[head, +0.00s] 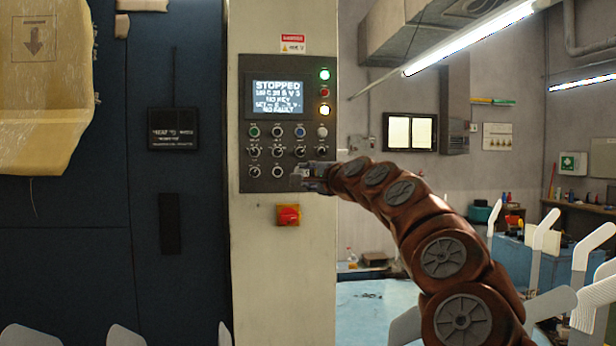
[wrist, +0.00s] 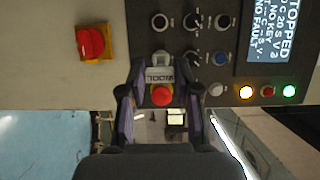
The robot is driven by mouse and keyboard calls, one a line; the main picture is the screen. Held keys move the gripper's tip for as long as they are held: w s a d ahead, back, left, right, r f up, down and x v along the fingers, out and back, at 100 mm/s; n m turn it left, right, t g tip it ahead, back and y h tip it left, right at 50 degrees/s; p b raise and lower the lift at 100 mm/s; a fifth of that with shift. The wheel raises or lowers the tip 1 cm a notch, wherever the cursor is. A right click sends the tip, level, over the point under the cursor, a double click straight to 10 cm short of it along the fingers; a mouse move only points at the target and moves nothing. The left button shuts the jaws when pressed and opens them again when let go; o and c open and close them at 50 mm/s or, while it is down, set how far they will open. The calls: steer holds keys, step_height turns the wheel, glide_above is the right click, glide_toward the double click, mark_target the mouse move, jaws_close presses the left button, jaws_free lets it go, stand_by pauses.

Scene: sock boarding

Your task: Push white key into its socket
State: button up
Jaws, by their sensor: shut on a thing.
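My gripper (head: 308,177) is at the lower right of the control panel (head: 244,120) in the head view, close to its face. In the wrist view the gripper (wrist: 160,72) is shut on a pale grey-white key (wrist: 160,58) with a tag reading "WOOL". The key's front end points at the panel's bottom row, and its tip and the spot behind it are hidden. I cannot tell whether the tip is inside a socket. A round fitting (head: 277,172) shows just left of the gripper in the head view, uncovered.
The screen (head: 277,97) reads "STOPPED", "NO KEY" and "NO FAULT". A red round part (wrist: 161,95) shows between the fingers; I cannot tell its depth. Several knobs and buttons sit close above the gripper. A red switch on yellow (head: 289,215) is below the panel.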

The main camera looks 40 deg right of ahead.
mark_target(306, 173)
steer(key=shift+w+d+p, duration=0.55)
steer(key=shift+w+d, duration=0.25)
steer(key=shift+w, duration=0.35)
steer(key=shift+w+d+r+p, duration=0.15)
steer(key=shift+w+d+p, duration=0.15)
steer(key=shift+w+d, duration=0.5)
steer(key=shift+w, duration=0.2)
steer(key=shift+w+d+p, duration=1)
steer(key=shift+w+p, duration=0.3)
steer(key=shift+p, duration=0.2)
stand_by(1.0)
steer(key=o, duration=0.9)
